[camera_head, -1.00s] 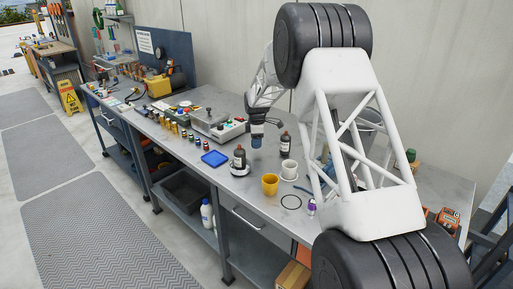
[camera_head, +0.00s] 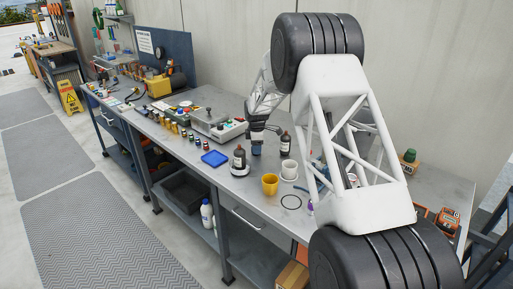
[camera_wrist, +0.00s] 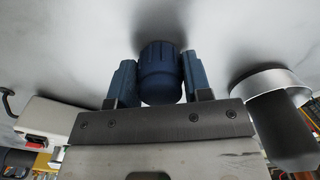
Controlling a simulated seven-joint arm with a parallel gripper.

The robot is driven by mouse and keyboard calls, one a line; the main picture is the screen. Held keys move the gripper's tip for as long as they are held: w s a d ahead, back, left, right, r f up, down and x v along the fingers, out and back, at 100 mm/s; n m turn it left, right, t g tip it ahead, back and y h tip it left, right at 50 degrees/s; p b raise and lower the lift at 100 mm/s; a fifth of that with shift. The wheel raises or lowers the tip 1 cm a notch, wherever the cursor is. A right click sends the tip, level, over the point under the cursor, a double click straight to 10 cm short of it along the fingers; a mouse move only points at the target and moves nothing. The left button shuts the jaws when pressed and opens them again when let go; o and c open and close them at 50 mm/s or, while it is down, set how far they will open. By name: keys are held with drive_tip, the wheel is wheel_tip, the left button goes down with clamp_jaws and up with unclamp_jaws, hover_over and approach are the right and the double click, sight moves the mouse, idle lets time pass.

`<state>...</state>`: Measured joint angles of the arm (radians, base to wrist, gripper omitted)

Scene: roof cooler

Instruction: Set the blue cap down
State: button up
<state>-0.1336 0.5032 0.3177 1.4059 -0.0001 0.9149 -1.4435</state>
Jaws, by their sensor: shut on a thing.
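My gripper (camera_head: 257,141) is over the grey bench and points down. It is shut on the blue cap (camera_head: 257,150). In the wrist view the ribbed, round blue cap (camera_wrist: 161,72) sits between the two blue fingers of my gripper (camera_wrist: 160,82). A shadow lies on the pale surface close by the cap. I cannot tell whether the cap touches the bench.
Dark bottles stand left (camera_head: 239,161) and right (camera_head: 284,145) of my gripper. A blue tray (camera_head: 215,158) lies to the left.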

drive_tip(key=shift+f, duration=0.1)
drive_tip(key=o, duration=0.9)
wheel_tip(320, 180, up, 12)
idle(0.6)
drive_tip(key=shift+r, duration=0.2)
idle(0.5)
